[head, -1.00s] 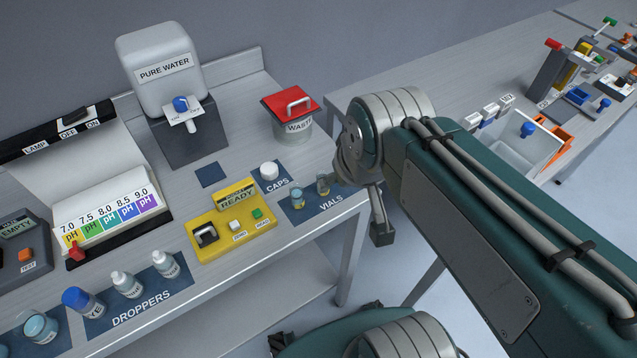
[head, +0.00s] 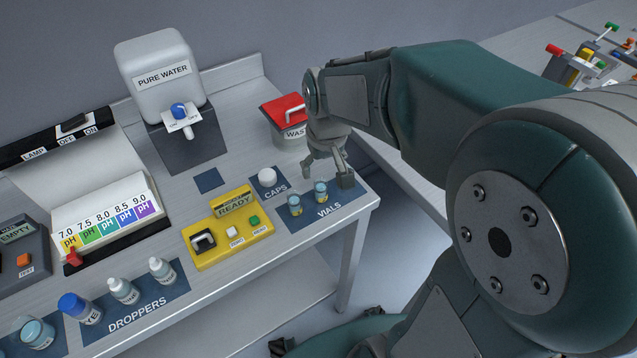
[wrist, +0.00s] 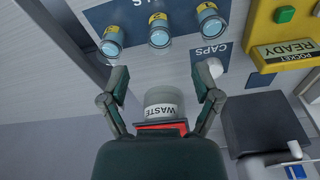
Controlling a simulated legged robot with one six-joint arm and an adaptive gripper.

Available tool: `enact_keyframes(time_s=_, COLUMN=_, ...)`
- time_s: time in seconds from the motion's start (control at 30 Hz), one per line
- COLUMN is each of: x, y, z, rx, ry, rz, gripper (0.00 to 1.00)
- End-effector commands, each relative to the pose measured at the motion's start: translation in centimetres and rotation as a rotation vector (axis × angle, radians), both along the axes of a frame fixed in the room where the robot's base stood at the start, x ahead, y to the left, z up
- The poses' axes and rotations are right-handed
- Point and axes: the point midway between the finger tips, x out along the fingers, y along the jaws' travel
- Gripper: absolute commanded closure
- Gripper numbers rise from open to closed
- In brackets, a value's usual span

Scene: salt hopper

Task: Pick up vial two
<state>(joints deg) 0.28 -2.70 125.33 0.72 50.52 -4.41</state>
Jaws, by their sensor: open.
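The wrist view shows a left vial (wrist: 111,43), a middle vial (wrist: 159,33) and a right vial (wrist: 208,22). Their numbers are too small to read surely. In the head view, the middle vial (head: 321,192) and the one nearest the caps (head: 295,205) show; the third is hidden by my finger. My gripper (head: 327,172) is open and empty, above and behind the row. In the wrist view, its spread fingers (wrist: 160,74) straddle the middle vial's line, short of it.
The white cap (head: 267,177) sits on the CAPS mat left of my gripper. The red-lidded WASTE bin (head: 287,127) stands close behind it. The yellow READY device (head: 230,232) is left of the vials. The bench edge is close in front.

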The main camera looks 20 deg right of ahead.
Motion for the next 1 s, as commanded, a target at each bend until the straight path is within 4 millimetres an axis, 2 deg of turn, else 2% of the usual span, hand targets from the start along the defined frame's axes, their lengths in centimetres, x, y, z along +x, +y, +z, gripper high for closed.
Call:
enact_keyframes(time_s=0.1, x=0.2, y=0.1, z=-2.1, rx=-0.001, ry=0.005, rz=0.001, gripper=0.19)
enact_keyframes(time_s=0.37, x=0.6, y=0.1, z=-4.5, rx=-0.001, ry=0.003, rz=0.001, gripper=0.19)
enact_keyframes(time_s=0.6, x=1.4, y=0.0, z=-7.9, rx=-0.001, ry=0.003, rz=0.000, gripper=0.19)
enact_keyframes(time_s=0.7, x=1.6, y=0.0, z=-8.6, rx=-0.001, ry=0.001, rz=0.000, gripper=0.19)
enact_keyframes(time_s=0.93, x=1.6, y=0.0, z=-8.7, rx=-0.001, ry=-0.001, rz=0.001, gripper=0.19)
enact_keyframes(time_s=0.97, x=1.6, y=0.0, z=-8.7, rx=-0.001, ry=-0.001, rz=0.001, gripper=0.33)
enact_keyframes(time_s=1.0, x=1.6, y=0.0, z=-8.7, rx=-0.001, ry=-0.001, rz=0.001, gripper=0.51)
